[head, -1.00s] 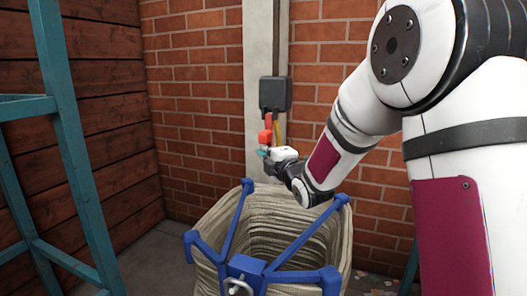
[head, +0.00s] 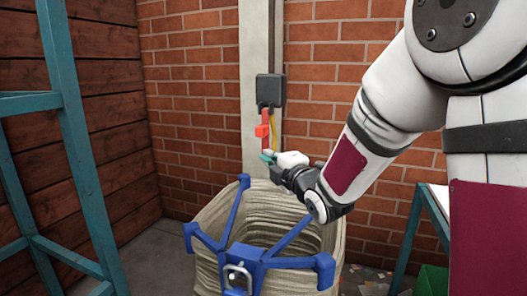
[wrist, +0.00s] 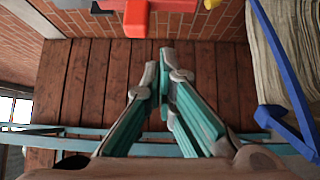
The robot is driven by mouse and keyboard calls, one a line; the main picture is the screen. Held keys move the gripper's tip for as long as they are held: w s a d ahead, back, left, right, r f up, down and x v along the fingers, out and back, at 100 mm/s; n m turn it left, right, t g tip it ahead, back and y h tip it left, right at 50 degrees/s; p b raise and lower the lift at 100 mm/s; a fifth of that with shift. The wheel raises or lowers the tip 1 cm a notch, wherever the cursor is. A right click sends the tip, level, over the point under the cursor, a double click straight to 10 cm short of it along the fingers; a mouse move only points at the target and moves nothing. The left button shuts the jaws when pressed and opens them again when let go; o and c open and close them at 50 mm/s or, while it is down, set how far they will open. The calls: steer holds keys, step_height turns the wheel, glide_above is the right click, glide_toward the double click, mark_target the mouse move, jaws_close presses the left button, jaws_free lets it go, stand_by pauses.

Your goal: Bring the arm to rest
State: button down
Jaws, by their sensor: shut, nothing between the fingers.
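My gripper (head: 266,157) is in the head view, just above and behind the far rim of a large sack, in front of the concrete post. In the wrist view my gripper (wrist: 164,82) shows teal fingers with their tips together and nothing between them. My white arm reaches in from the right and is bent at the elbow.
The beige sack (head: 215,215) hangs on a blue frame (head: 270,262) below my gripper. A grey box (head: 270,90) with a red part (head: 262,130) is on the post (head: 253,40), close to my gripper. A teal metal frame (head: 70,130) stands left.

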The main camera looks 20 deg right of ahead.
steer(key=s+a+f+m+g+h, duration=0.1)
steer(key=s+f+m+g, duration=0.4)
steer(key=s, duration=1.1)
steer(key=s+m+g+h, duration=0.1)
steer(key=s+m+g, duration=0.65)
steer(key=s, duration=0.85)
steer(key=s+a+f+m+g+h, duration=0.1)
steer(key=s+f+m+g, duration=0.4)
steer(key=s, duration=1.1)
step_height(320, 180, up, 30)
steer(key=m+t+p, duration=0.2)
steer(key=t+p, duration=0.1)
steer(key=p, duration=2.4)
steer(key=shift+w+d+r+t, duration=0.15)
steer(key=shift+w+d+t, duration=0.2)
steer(key=shift+d, duration=0.1)
steer(key=shift+s+m, duration=0.1)
steer(key=shift+m, duration=0.15)
